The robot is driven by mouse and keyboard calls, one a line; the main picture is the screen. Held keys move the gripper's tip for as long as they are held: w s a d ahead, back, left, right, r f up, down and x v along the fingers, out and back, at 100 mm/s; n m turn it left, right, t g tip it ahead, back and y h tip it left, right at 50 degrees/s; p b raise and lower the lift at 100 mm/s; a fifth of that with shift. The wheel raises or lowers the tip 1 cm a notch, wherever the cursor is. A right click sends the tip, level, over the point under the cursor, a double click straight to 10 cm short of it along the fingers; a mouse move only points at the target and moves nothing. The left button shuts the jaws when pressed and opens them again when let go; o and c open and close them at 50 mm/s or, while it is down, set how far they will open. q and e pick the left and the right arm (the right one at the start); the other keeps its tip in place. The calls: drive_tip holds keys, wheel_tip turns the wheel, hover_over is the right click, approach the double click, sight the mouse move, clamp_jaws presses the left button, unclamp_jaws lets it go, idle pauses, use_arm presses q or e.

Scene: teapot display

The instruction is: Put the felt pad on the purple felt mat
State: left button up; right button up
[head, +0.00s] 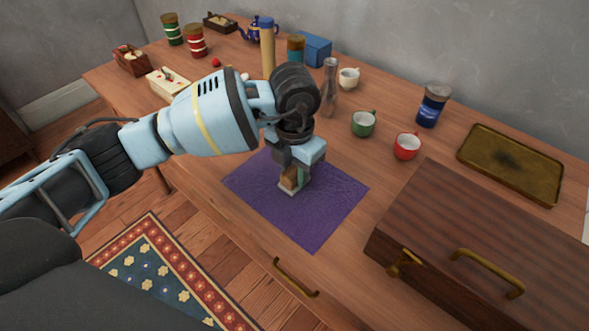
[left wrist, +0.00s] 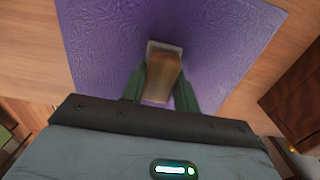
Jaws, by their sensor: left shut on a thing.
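The purple felt mat (head: 322,220) lies flat near the front edge of the table. It also fills the upper middle of the left wrist view (left wrist: 95,45). My left gripper (head: 293,179) points down over the mat. Its green fingers are shut on the felt pad (head: 287,184), a small brown block with a pale grey base. In the left wrist view the pad (left wrist: 161,78) sits between the two fingertips (left wrist: 160,88), with mat around its far end. The pad is over the mat or on it; I cannot tell whether its base touches. My right gripper is out of view.
A dark wooden chest (head: 480,235) with brass handles stands right of the mat. A brass tray (head: 511,163) lies at the far right.

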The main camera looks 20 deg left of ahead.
sight(294, 170)
use_arm(q)
drive_tip(key=shift+f, duration=0.2)
drive_tip(key=o, duration=0.5)
drive_tip(key=shift+f, duration=0.1)
drive_tip(key=o, duration=0.5)
drive_tip(key=shift+c, duration=0.2)
wheel_tip(294, 170, up, 12)
drive_tip(key=shift+r+p, duration=0.25)
drive_tip(key=shift+p, duration=0.2)
